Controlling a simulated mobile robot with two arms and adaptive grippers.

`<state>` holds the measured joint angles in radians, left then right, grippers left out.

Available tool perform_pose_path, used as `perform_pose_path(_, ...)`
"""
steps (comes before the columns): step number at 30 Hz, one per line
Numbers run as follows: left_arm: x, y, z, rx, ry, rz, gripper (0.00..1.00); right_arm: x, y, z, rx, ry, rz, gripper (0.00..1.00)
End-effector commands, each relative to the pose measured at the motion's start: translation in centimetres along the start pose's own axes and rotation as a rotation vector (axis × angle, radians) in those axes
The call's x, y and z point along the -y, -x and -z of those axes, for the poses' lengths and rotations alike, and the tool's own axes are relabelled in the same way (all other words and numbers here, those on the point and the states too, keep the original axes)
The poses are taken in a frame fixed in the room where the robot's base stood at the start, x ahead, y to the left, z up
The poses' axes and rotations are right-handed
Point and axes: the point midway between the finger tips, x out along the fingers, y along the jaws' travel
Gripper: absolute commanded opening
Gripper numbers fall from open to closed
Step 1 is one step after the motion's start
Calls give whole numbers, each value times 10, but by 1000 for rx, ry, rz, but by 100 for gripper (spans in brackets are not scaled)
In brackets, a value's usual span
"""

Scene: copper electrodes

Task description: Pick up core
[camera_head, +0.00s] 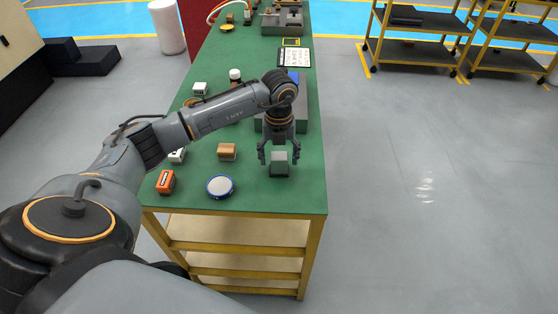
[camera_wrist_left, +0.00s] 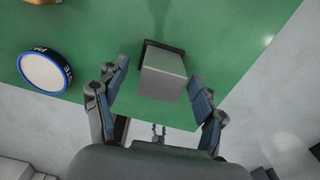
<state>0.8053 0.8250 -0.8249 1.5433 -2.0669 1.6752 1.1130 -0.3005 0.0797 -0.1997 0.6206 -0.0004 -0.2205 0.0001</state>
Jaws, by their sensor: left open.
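The core looks like a small grey block with a dark base (camera_head: 279,166), standing on the green table near its front right corner. In the left wrist view the grey block (camera_wrist_left: 162,74) sits between the fingers, with bare green on both sides of it. My left gripper (camera_head: 279,155) is open and points down over the block, one finger on each side. It also shows in the left wrist view (camera_wrist_left: 160,98), its fingers apart from the block. My right gripper is not in either view.
On the green table (camera_head: 255,192) to the left are a round blue-rimmed disc (camera_head: 220,186), a tan block (camera_head: 227,151) and an orange box (camera_head: 166,181). A grey box (camera_head: 299,118) stands behind the gripper. The table's front and right edges are close to the block.

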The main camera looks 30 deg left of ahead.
Motion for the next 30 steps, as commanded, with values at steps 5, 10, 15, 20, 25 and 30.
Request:
perform_pose_path(5,0,-2,0,1,-1,2,70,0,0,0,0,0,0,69)
perform_pose_path(10,0,-2,0,1,-1,1,49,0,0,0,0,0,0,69)
perform_pose_path(15,0,-2,0,1,-1,1,15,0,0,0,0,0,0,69)
perform_pose_path(20,1,-1,-1,2,-1,3,0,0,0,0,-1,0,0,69)
perform_pose_path(25,1,-1,-1,2,0,2,0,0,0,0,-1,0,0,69)
perform_pose_path(30,1,5,-1,4,-1,5,0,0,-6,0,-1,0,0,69)
